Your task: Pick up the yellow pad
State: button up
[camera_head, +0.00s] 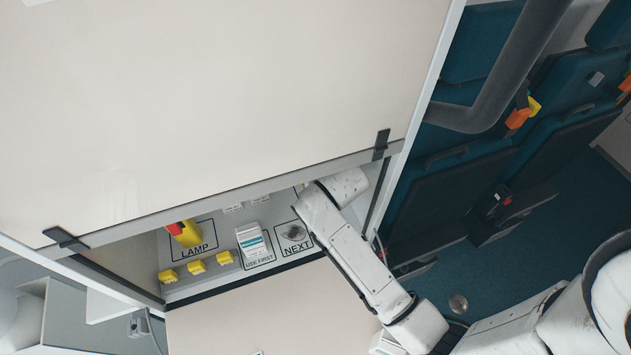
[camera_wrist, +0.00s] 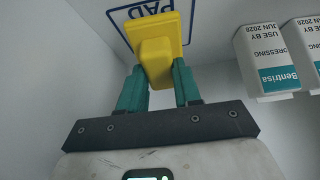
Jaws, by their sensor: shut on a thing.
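The yellow pad (camera_wrist: 164,30) shows in the wrist view as a flat plate with a blocky yellow grip. My gripper (camera_wrist: 159,72) is shut on this grip, one teal finger on each side. The pad is in front of a blue outlined area marked PAD (camera_wrist: 152,10) and covers part of it. I cannot tell whether the pad still touches the surface behind it. In the head view my arm reaches into the cabinet, and my gripper and the pad are hidden.
White dressing boxes (camera_wrist: 272,62) stand right of the pad. In the head view, the cabinet shelf holds a yellow lamp (camera_head: 187,235), small yellow blocks (camera_head: 196,267) and a white box (camera_head: 252,240) marked USE FIRST. A large pale panel (camera_head: 210,100) lies above the opening.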

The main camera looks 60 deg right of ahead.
jog(key=shift+s+a+f+t+h+b, duration=0.25)
jog(key=shift+s+f+t+h+b, duration=0.15)
jog(key=shift+t+b, duration=0.2)
jog(key=w+r+v, duration=0.1)
jog(key=v, duration=0.6)
jog(key=s+a+r+g+y+p, duration=0.1)
jog(key=s+a+g, duration=0.1)
jog(key=s+a, duration=0.3)
jog(key=s+a+r+g+y+p, duration=0.1)
jog(key=s+a, duration=0.4)
jog(key=s, duration=0.6)
jog(key=shift+s+a+g+y+p, duration=0.35)
jog(key=shift+g+y+p, duration=0.25)
jog(key=shift+g+p, duration=0.25)
jog(key=shift+f, duration=0.1)
jog(key=o, duration=0.5)
jog(key=shift+c, duration=0.2)
jog(key=c, duration=0.4)
